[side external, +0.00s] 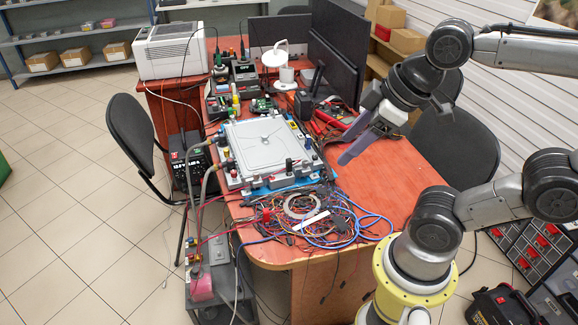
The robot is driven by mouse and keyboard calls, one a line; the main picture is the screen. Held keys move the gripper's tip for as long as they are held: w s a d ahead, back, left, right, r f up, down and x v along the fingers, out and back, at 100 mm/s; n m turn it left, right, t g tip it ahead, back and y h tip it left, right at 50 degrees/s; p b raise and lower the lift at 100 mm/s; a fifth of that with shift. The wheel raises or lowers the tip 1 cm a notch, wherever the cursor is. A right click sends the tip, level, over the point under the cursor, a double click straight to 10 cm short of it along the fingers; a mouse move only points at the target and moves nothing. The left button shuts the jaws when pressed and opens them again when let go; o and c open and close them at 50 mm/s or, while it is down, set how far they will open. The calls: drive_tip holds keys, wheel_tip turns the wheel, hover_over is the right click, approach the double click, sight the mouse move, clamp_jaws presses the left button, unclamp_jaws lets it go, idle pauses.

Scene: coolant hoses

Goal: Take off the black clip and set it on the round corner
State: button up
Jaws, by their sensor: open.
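A grey-white square unit (268,143) with a flat lid lies on the orange table, with coloured fittings around its edge. Grey hoses (207,178) run from its left side down toward a floor cart. A small black upright part (289,165) stands at its near right corner; I cannot tell whether it is the black clip. The table's rounded near corner (266,258) shows at the front left, with bare orange surface. My gripper (350,152) is open, above the table to the right of the unit, its grey-purple fingers pointing down left. Nothing shows between the fingers.
A tangle of coloured wires (315,217) covers the table in front of the unit. Monitors (337,50), a white lamp-like device (286,70) and small instruments stand behind. The table's right side (400,170) is mostly clear. Black chairs (135,132) flank the table.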

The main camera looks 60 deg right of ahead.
drive_tip(key=w+r+n, duration=0.3)
drive_tip(key=w, duration=0.2)
drive_tip(key=n+g, duration=0.3)
drive_tip(key=g, duration=0.3)
hover_over(289, 159)
wheel_tip(289, 159, down, 18)
wheel_tip(289, 159, down, 6)
drive_tip(key=shift+s+f, duration=0.15)
drive_tip(key=shift+f, duration=2.95)
